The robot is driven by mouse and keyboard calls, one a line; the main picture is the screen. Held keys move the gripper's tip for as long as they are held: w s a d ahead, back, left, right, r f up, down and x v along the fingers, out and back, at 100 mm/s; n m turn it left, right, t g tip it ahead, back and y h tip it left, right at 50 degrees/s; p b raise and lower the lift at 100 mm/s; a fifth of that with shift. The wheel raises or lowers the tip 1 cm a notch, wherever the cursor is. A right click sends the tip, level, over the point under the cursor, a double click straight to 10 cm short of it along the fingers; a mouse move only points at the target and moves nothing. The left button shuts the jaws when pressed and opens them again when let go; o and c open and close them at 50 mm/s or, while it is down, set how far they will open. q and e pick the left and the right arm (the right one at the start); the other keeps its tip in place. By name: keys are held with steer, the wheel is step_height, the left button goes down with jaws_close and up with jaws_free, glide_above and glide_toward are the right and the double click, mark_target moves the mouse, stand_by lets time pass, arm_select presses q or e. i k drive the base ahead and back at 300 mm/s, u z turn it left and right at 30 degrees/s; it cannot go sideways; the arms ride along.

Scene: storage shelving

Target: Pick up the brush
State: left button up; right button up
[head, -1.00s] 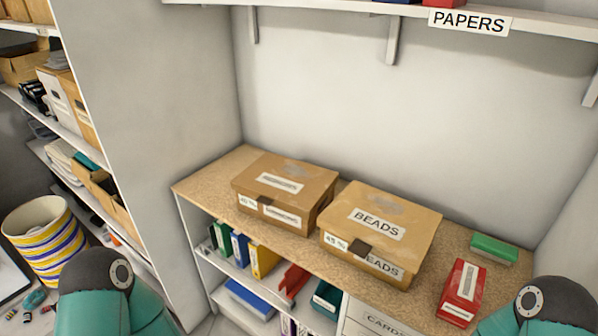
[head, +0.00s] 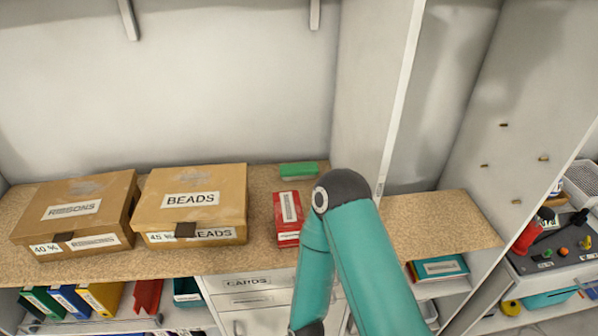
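A small green oblong object (head: 298,169) lies on the shelf top against the back wall. It may be the brush, but I cannot tell for sure at this size. No other brush-like thing is clear in the head view. One of my teal arms rises at the lower middle, in front of the shelf. Neither of my grippers is in view.
A red box (head: 287,218) stands in front of the green object, beside my arm. A BEADS box (head: 192,203) and another cardboard box (head: 76,210) are to the left. The shelf top (head: 430,222) is bare to the right, past a white upright panel (head: 372,100).

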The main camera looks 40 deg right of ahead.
mark_target(305, 171)
steer(key=u, duration=1.55)
steer(key=i, duration=0.1)
steer(key=z, duration=3.1)
steer(key=k, duration=0.8)
steer(key=u, duration=1)
steer(key=i, duration=0.95)
steer(key=u, duration=0.1)
